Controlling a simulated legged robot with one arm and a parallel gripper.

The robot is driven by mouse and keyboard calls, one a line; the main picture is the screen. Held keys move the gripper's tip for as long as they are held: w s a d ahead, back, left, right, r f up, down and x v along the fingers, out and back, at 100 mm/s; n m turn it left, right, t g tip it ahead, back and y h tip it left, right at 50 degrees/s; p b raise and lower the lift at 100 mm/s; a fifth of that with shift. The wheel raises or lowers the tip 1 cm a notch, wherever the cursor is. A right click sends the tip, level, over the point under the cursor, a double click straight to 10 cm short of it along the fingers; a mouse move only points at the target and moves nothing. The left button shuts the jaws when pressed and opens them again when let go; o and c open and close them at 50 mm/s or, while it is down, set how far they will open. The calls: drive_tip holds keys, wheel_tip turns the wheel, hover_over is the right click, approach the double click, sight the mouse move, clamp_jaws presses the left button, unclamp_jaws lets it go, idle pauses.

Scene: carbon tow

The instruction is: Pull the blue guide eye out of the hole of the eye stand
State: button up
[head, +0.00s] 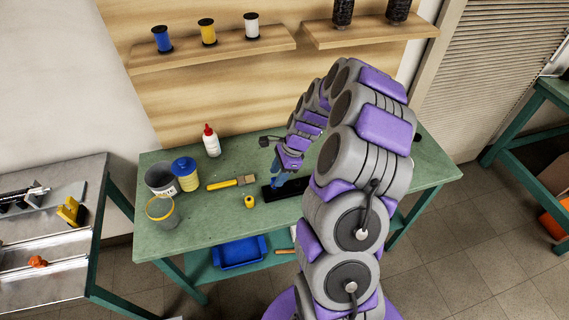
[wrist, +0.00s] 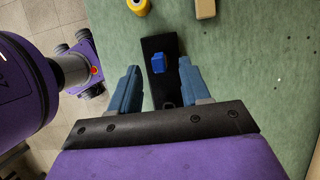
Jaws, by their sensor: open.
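The eye stand (wrist: 153,47) is a flat black piece lying on the green bench. It also shows in the head view (head: 292,189), partly covered by my gripper. The blue guide eye (wrist: 159,62) is a small blue block at the stand, seen from above; its hole cannot be made out. My gripper (wrist: 158,68) is open, with one blue-grey finger left and one right of the guide eye. Neither finger appears to touch it. In the head view my gripper (head: 283,177) points down over the stand.
The bench's right side (head: 428,165) is clear.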

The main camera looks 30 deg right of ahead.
drive_tip(key=shift+b+x, duration=0.4)
drive_tip(key=shift+x, duration=1.8)
drive_tip(key=shift+d, duration=0.1)
drive_tip(key=shift+c, duration=0.5)
clamp_jaws()
